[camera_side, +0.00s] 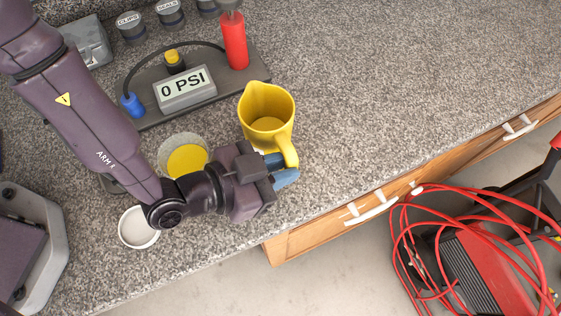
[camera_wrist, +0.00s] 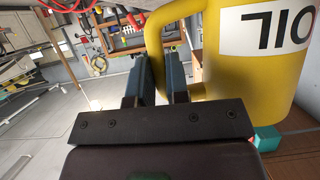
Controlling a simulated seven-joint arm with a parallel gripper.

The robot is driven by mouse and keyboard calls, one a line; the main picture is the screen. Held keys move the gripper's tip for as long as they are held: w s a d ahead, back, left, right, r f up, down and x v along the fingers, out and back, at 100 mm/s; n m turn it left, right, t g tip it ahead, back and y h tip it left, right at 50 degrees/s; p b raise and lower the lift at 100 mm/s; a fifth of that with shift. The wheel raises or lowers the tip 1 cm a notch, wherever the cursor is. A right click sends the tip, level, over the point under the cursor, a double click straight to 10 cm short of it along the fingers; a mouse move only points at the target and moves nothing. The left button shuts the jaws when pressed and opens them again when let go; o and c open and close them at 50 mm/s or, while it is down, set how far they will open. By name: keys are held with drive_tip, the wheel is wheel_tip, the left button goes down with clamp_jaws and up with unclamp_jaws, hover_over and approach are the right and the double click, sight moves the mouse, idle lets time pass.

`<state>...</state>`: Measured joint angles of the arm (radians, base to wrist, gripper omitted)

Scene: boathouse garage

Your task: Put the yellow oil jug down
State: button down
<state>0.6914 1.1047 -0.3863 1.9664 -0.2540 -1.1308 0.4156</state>
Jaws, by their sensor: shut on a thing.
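The yellow oil jug (camera_side: 246,116) is near the middle of the side view, above or on the speckled grey counter (camera_side: 380,90). Its open mouth faces up, and it looks empty. My gripper (camera_side: 284,171) is shut on its handle, at the jug's near side. In the wrist view the jug (camera_wrist: 240,75) fills the right side, with its OIL label upside down in the picture. The gripper fingers (camera_wrist: 160,75) close around the handle there. The jug's base is hidden, so I cannot tell whether it touches the counter.
A pressure display (camera_side: 186,88) reading 0 PSI sits on a dark base with a red cylinder (camera_side: 235,42) behind the jug. A round container with yellow contents (camera_side: 187,158) and a white dish (camera_side: 138,228) stand left. The counter is clear to the right, up to its wooden front edge.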

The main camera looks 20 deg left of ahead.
drive_tip(key=shift+f, duration=0.2)
drive_tip(key=c, duration=1)
unclamp_jaws()
drive_tip(key=shift+c, duration=0.2)
drive_tip(key=shift+c, duration=0.3)
drive_tip(key=c, duration=0.3)
drive_tip(key=shift+v, duration=1.5)
drive_tip(key=shift+s, duration=0.1)
drive_tip(key=shift+v, duration=5.9)
